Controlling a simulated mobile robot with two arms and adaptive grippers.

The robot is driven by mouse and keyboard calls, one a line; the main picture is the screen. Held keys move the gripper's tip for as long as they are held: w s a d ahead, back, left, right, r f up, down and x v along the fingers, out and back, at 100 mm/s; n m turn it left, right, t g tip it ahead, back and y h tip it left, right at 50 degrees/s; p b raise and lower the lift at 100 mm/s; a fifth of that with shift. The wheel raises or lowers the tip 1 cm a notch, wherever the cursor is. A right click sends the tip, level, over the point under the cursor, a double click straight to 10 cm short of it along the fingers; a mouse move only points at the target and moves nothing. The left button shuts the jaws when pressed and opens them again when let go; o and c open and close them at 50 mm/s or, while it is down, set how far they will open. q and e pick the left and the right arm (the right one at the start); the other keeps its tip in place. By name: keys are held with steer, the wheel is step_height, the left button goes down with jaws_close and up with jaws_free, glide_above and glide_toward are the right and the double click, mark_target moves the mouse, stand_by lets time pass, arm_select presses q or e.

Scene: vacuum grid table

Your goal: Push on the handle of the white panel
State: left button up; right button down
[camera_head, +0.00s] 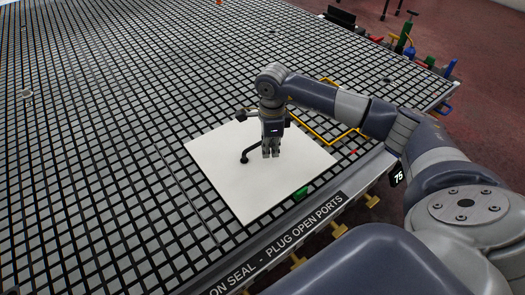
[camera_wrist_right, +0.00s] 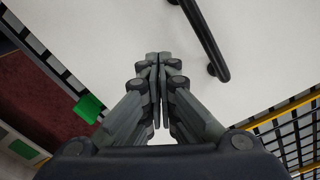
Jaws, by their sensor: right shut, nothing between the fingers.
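The white panel (camera_head: 235,178) lies flat on the grid table near its front edge. Its dark handle (camera_head: 252,153) is a curved bar, partly hidden behind my right gripper (camera_head: 270,155) in the head view. In the right wrist view the handle (camera_wrist_right: 206,38) stands at the upper right of my right gripper (camera_wrist_right: 159,57), over the white panel (camera_wrist_right: 100,30). The gripper's fingers are together and empty, pointing down above the panel. In that view they are apart from the handle. My left gripper is not in view.
The black-lined grid table (camera_head: 100,150) spreads left and back, mostly clear. A green block (camera_head: 301,193) sits at the panel's front edge. A yellow tube (camera_head: 325,137) runs behind the panel. Several coloured fittings stand along the table's far right edge.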

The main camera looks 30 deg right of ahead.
step_height(320, 180, up, 5)
steer(key=shift+r+p, duration=0.1)
steer(key=shift+p, duration=1.15)
